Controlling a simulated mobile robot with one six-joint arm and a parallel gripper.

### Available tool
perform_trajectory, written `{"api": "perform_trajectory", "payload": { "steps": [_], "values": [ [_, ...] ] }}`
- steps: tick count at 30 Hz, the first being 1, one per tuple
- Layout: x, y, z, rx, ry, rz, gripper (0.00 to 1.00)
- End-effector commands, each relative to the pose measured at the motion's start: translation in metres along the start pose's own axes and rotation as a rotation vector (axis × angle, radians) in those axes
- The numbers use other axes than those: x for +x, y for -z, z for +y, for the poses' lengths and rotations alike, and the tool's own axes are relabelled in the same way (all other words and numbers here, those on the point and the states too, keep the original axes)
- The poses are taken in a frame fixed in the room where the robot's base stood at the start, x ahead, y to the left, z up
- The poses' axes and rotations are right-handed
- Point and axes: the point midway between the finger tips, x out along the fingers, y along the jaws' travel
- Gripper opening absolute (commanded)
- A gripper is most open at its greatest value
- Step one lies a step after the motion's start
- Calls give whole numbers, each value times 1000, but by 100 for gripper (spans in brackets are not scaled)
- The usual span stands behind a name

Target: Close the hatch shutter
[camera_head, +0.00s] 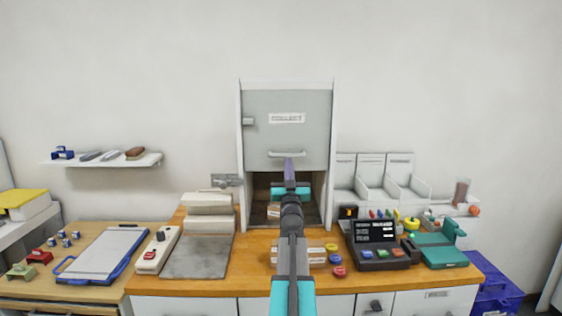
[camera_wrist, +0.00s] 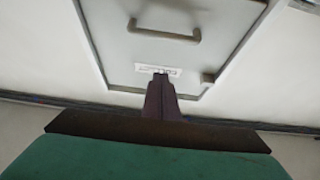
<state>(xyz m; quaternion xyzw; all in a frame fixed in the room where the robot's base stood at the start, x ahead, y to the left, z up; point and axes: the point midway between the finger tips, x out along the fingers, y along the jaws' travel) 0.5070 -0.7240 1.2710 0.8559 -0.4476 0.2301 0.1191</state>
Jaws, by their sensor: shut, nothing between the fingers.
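The hatch shutter (camera_head: 287,135) is a grey panel in a white frame (camera_head: 329,150), with a "COLLECT" label and a bar handle (camera_head: 286,154) near its lower edge. The panel covers the upper part of the frame, and a dark opening (camera_head: 262,187) shows below it. My gripper (camera_head: 289,166) is shut and empty, and in the head view it overlaps the area just below the handle. In the wrist view the shut fingers (camera_wrist: 160,85) point at the shutter (camera_wrist: 150,45) near its label, with the handle (camera_wrist: 164,31) beyond. I cannot tell whether they touch it.
A small item (camera_head: 273,211) lies inside the opening. White bins (camera_head: 372,178) stand right of the hatch.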

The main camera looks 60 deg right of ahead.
Motion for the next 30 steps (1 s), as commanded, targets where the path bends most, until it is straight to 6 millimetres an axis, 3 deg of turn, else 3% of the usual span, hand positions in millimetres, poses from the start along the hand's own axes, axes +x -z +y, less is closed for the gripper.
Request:
{"api": "perform_trajectory", "payload": {
  "steps": [14,30],
  "values": [
    [4,1,-7,4,7,0,0],
    [49,2,-9,5,8,0,0]
  ]
}}
